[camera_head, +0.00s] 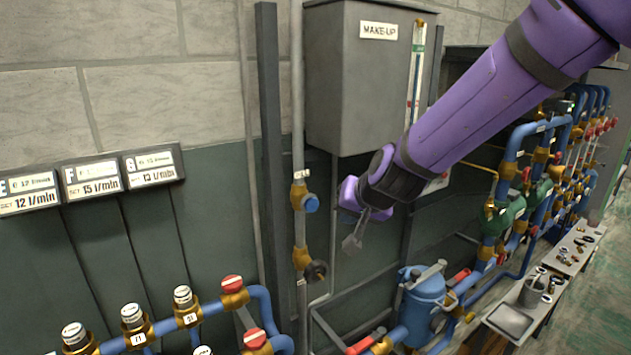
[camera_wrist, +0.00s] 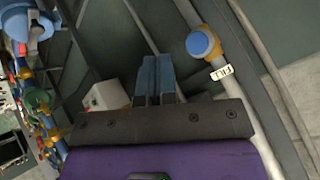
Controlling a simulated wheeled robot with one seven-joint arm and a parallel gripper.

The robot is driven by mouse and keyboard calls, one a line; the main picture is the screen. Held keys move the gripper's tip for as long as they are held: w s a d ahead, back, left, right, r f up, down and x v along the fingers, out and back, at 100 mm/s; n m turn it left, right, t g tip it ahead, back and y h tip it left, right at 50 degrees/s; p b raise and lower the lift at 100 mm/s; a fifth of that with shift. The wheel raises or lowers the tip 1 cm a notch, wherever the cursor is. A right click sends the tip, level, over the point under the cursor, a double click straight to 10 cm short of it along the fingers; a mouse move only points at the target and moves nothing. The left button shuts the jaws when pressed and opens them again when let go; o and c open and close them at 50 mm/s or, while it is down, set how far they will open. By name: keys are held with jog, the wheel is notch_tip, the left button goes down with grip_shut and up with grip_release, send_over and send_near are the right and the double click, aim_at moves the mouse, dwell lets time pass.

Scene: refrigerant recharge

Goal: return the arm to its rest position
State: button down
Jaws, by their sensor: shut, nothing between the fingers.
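My purple arm (camera_head: 470,105) reaches in from the upper right of the head view and slants down to the left. My gripper (camera_head: 353,240) is at its end, in front of the dark green wall, below the grey MAKE-UP box and right of a vertical pipe. The wrist view shows the gripper fingers (camera_wrist: 154,78) side by side, shut and holding nothing. The gripper looks apart from the pipe and its blue-capped valve.
The grey MAKE-UP box (camera_head: 350,85) hangs behind the arm. A vertical pipe with a blue-capped valve (camera_head: 311,204) stands left of the gripper; the valve also shows in the wrist view (camera_wrist: 203,43). A blue vessel (camera_head: 422,300) is below. Blue pipes (camera_head: 508,160) run at right.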

jog(key=s+d+r+h, duration=0.1)
jog(key=s+d+r, duration=0.2)
jog(key=s+d, duration=0.5)
jog(key=s+d+r+g+h, duration=0.1)
jog(key=s+d+r, duration=0.3)
jog(key=s+d, duration=0.4)
jog(key=s+d+r+n+g+h, duration=0.1)
jog(key=s+d+r, duration=0.3)
jog(key=s+d, duration=0.4)
jog(key=s+h, duration=0.1)
jog(key=s, duration=0.3)
jog(key=shift+w+a+r, duration=0.1)
jog(key=shift+w, duration=0.1)
dwell(1.8)
